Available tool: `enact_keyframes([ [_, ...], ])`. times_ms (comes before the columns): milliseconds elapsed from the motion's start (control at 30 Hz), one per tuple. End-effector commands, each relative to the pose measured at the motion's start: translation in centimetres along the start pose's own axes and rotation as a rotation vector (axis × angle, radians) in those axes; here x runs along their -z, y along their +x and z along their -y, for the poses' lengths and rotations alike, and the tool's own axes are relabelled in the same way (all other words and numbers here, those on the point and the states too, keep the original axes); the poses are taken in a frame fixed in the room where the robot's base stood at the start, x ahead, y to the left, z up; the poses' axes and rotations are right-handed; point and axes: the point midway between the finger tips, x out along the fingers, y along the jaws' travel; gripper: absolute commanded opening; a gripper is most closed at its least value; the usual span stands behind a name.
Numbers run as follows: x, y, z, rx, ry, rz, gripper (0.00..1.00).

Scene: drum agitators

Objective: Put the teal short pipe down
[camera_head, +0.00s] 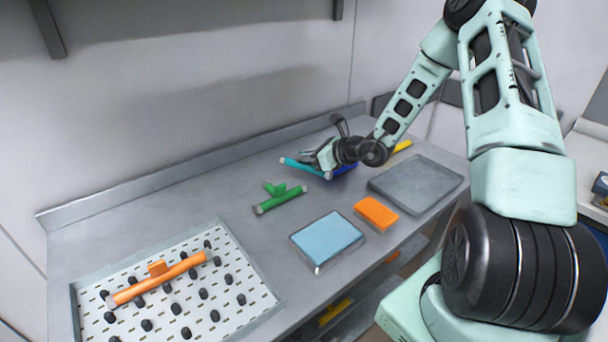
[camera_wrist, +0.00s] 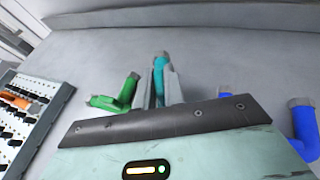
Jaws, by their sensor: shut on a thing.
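The teal short pipe (camera_head: 300,167) is at the back of the grey bench in the head view, with a pale grey end. My gripper (camera_head: 322,158) is shut on it. In the wrist view the teal pipe (camera_wrist: 159,72) stands between the two fingers of my gripper (camera_wrist: 160,88), its grey end pointing away. It is low over or on the bench top; I cannot tell whether it touches. My gripper hides part of it.
A green pipe (camera_head: 279,199) lies left of it, a blue pipe (camera_wrist: 303,128) to the right. A pegboard (camera_head: 230,300) holds an orange pipe (camera_head: 160,277). A light blue block (camera_head: 327,240), an orange block (camera_head: 376,212) and a grey tray (camera_head: 417,184) stand nearer the front.

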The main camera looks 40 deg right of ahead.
Motion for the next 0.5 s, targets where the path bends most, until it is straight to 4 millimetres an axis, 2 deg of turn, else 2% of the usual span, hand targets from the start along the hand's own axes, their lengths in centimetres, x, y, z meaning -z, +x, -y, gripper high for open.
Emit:
enact_keyframes([
  [167,1.2,0.5,0.0,0.000,0.003,-0.001,0.00],
  [400,4.0,1.7,0.0,0.000,0.002,0.000,0.00],
  [500,4.5,1.9,0.0,0.001,0.000,0.001,0.00],
])
